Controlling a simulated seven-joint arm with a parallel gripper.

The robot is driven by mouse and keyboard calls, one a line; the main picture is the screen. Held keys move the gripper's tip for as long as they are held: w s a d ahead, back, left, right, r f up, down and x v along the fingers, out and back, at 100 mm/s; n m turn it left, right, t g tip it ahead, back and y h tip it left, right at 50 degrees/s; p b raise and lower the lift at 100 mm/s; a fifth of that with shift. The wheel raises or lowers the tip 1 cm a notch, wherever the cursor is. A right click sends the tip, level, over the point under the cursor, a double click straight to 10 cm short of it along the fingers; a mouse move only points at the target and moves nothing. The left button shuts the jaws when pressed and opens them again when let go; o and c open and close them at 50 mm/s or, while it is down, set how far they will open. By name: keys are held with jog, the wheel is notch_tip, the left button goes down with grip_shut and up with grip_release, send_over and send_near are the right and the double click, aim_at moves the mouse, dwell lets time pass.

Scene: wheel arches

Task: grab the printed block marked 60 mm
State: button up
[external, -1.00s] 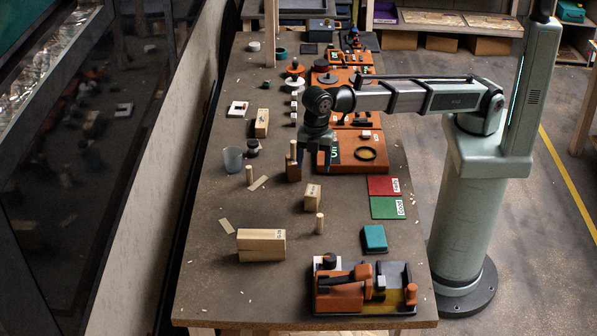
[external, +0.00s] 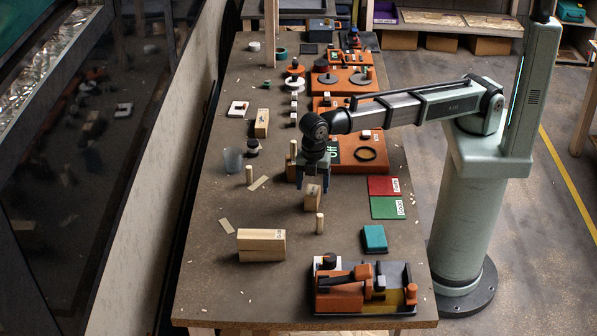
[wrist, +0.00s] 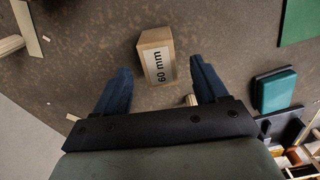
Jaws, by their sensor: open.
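The wooden block (wrist: 157,58) has a white label reading "60 mm" in the wrist view, where it lies just beyond and between my two blue fingers. It also shows on the bench in the external view (external: 312,200), below my gripper, its upper part close to the fingers. My gripper (external: 313,182) points down over it. In the wrist view my gripper (wrist: 158,80) is open, with the fingers spread wider than the block and nothing held. Whether the fingertips are at the block's height cannot be told.
A wooden peg (external: 319,223) stands close in front of the block. A longer labelled wooden block (external: 261,245) lies to the front left. Red (external: 383,185) and green (external: 388,207) plates lie to the right, with a teal box (external: 374,239) nearer the front. Wooden pieces stand behind my gripper.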

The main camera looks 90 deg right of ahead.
aim_at(313, 190)
jog(key=shift+f, duration=2.5)
jog(key=shift+c, duration=0.3)
jog(key=c, duration=1)
jog(key=shift+r, duration=0.15)
